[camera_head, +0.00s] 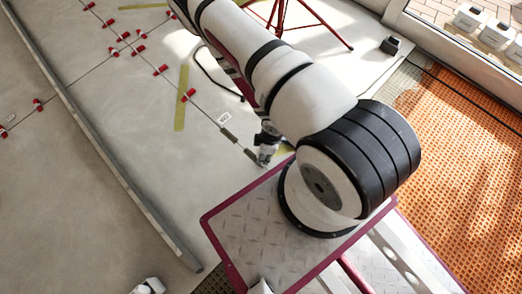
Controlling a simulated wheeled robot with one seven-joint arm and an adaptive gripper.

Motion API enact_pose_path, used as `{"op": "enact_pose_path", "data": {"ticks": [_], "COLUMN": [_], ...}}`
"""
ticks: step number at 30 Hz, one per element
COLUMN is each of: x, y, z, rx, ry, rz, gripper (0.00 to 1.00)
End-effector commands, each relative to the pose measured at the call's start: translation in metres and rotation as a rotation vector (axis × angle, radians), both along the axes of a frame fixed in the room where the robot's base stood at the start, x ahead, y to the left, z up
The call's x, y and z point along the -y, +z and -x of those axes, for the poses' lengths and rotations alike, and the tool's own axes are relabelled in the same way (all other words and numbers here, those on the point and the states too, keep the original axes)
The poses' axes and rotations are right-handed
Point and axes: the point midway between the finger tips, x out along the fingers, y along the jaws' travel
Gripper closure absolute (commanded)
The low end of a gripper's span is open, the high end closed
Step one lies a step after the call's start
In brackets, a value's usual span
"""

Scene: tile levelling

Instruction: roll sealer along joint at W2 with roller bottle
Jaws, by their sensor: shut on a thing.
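A thin tile joint (208,112) runs diagonally across the pale floor tiles. A small label (223,118), probably the W2 mark, lies beside it. Dark strips (229,135) show along the joint near my gripper. My gripper (265,146) points down at the lower right end of this line and is partly hidden by my arm. It is shut on a small pale object, which appears to be the roller bottle (262,159). The bottle's tip is at or close to the floor beside the dark strip; contact cannot be told.
Several red levelling pieces (160,70) stand along the joints. A long metal straightedge (105,150) crosses the left. A red tripod (322,27) and a black box (391,45) stand at the back. Orange matting (465,150) covers the right. Yellowish strips (182,100) lie on the tiles.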

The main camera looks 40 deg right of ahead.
Motion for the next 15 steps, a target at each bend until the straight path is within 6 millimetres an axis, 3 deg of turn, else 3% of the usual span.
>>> {"op": "enact_pose_path", "data": {"ticks": [15], "x": [0.0024], "y": [0.0013], "z": [0.0118], "rx": [0.0], "ry": [0.0], "rz": [0.0], "gripper": [0.9]}}
